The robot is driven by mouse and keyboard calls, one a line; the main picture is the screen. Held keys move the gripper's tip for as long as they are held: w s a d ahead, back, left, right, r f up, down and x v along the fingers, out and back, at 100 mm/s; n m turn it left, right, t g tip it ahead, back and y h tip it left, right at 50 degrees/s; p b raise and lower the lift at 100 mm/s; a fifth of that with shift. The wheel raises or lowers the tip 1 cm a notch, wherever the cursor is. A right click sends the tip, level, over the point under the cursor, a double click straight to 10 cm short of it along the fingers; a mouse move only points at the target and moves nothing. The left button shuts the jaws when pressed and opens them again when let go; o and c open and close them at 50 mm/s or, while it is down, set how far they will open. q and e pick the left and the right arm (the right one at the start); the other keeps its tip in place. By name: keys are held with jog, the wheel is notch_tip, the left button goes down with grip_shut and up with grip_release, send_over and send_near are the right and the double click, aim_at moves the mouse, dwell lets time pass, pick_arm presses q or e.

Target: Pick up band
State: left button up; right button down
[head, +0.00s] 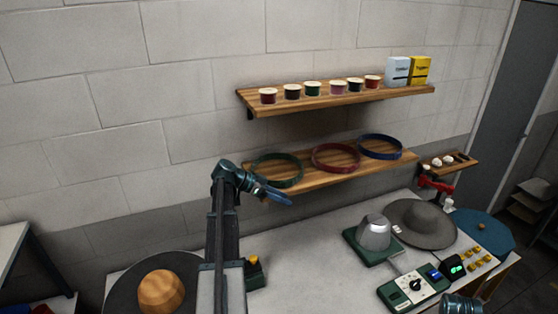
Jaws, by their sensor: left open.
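Three ring-shaped bands lie on the lower wooden shelf (318,182): a green band (279,184) at the left, a red band (336,170) in the middle and a blue band (380,158) at the right. My left gripper (284,199) is at the shelf's left front end, just below and in front of the green band. It is open, with nothing seen between its fingers; whether it touches the shelf edge is unclear. Part of my right arm shows at the bottom right edge, but its gripper is out of the picture.
An upper shelf (340,98) holds several small tubs and two boxes. A round wooden block (161,290) stands at the lower left.

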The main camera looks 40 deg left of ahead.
aim_at(281, 182)
pick_arm(q)
jog(key=s+a+r+t+p, duration=0.1)
jog(key=s+a+r+t, duration=0.15)
jog(key=a, duration=0.35)
jog(key=s+a+r+t, duration=0.1)
jog(key=a+r, duration=0.2)
jog(key=a, duration=0.2)
jog(key=shift+m+g+y, duration=0.3)
jog(key=shift+g+y, duration=0.05)
jog(key=shift+y, duration=0.05)
jog(key=b+x, duration=0.2)
jog(key=x, duration=0.5)
jog(key=shift+d+f+b, duration=0.1)
jog(key=shift+f+b, duration=0.05)
jog(key=shift+b, duration=0.2)
jog(key=shift+w+d+f, duration=0.1)
jog(key=shift+w+d, duration=0.2)
jog(key=shift+w, duration=0.2)
jog(key=shift+w+d, duration=0.1)
jog(key=b+x, duration=0.2)
jog(key=x, duration=0.2)
jog(key=shift+d, duration=0.2)
jog(key=shift+w+d+f, duration=0.1)
jog(key=shift+w+d, duration=0.1)
jog(key=shift+w, duration=0.2)
jog(key=shift+s, duration=0.1)
grip_shut()
